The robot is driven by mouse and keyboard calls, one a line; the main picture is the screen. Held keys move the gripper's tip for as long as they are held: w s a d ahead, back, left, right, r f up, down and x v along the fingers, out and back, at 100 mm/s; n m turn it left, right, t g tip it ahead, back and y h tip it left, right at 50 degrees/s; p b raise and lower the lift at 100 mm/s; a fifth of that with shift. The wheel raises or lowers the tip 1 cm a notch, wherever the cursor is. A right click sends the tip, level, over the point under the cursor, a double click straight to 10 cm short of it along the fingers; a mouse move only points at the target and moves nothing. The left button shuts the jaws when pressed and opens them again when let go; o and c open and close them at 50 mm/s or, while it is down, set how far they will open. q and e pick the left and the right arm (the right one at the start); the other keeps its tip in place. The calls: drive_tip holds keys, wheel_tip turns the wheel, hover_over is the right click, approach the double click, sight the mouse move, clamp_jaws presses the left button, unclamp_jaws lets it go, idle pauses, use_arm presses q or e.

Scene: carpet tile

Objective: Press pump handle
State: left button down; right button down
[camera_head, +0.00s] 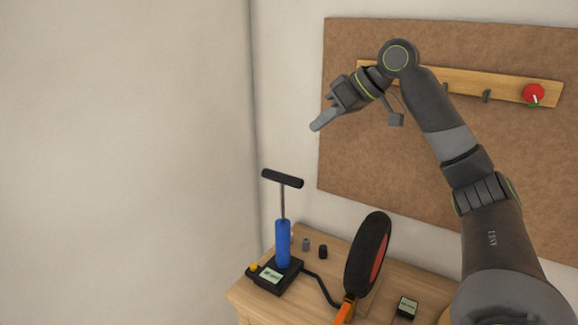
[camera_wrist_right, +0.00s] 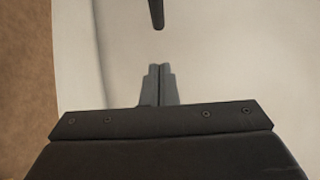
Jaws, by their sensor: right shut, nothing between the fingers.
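The hand pump (camera_head: 283,243) stands upright on the wooden table, with a blue cylinder and a black base. Its black T-shaped pump handle (camera_head: 282,178) is raised on a thin metal rod. My right gripper (camera_head: 316,127) is shut and empty, above and a little to the right of the handle, apart from it. In the right wrist view the closed fingers (camera_wrist_right: 160,72) point toward a dark bar end (camera_wrist_right: 157,14), which looks like the handle. My left gripper is not in view.
A black hose runs from the pump to an orange stand (camera_head: 346,307) holding a black wheel (camera_head: 367,255). Two small caps (camera_head: 322,252) and a small dark box (camera_head: 407,307) are on the table (camera_head: 245,291). A brown board with a hook rail (camera_head: 460,83) is behind my right arm.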

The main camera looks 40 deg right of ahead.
drive_tip(key=p+x, duration=0.3)
drive_tip(key=x, duration=0.7)
drive_tip(key=shift+w+a, duration=0.1)
drive_tip(key=f, duration=0.3)
drive_tip(key=shift+s+a+p, duration=0.1)
drive_tip(key=shift+s+p, duration=0.1)
drive_tip(key=shift+p, duration=0.2)
drive_tip(key=shift+f, duration=0.5)
drive_tip(key=shift+a, duration=0.1)
